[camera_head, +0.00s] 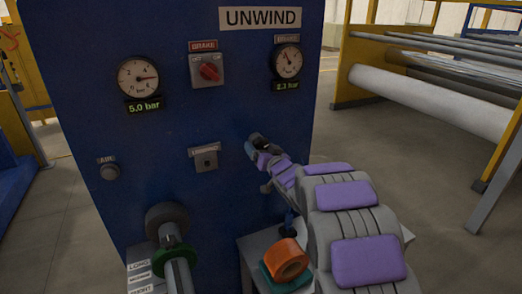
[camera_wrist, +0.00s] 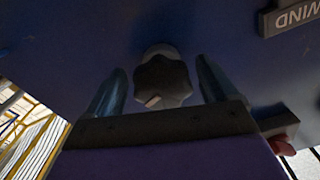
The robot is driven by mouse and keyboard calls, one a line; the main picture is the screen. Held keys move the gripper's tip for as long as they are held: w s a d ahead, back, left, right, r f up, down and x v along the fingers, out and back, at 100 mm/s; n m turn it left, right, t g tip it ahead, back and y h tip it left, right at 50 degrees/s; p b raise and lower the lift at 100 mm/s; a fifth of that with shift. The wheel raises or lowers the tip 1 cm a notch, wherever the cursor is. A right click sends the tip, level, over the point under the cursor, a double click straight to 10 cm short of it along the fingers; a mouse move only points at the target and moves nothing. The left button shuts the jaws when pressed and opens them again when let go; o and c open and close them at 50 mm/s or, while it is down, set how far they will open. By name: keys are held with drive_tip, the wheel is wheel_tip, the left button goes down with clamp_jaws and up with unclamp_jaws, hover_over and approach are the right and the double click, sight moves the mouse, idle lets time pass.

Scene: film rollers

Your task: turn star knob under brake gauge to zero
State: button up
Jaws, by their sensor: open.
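The dark star knob (camera_wrist: 163,80) shows in the wrist view on the blue panel, between the two fingers of my gripper (camera_wrist: 160,68). The fingers are open, one on each side, with visible gaps to the knob. In the head view my gripper (camera_head: 254,143) is at the panel below the right gauge (camera_head: 288,62), and the knob is hidden behind it. That gauge's display (camera_head: 287,86) reads about 2.3 bar; its small label is too blurred to read.
The blue panel (camera_head: 150,195) also carries a left gauge (camera_head: 138,77) at 5.0 bar, a red BRAKE switch (camera_head: 210,70), a small square switch (camera_head: 206,158) and an AIR knob (camera_head: 110,171). An orange roll (camera_head: 286,260) lies below my arm. Rollers (camera_head: 430,100) stand at right.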

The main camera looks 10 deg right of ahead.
drive_tip(key=shift+w, duration=0.15)
drive_tip(key=c, duration=1)
drive_tip(key=shift+o, duration=0.2)
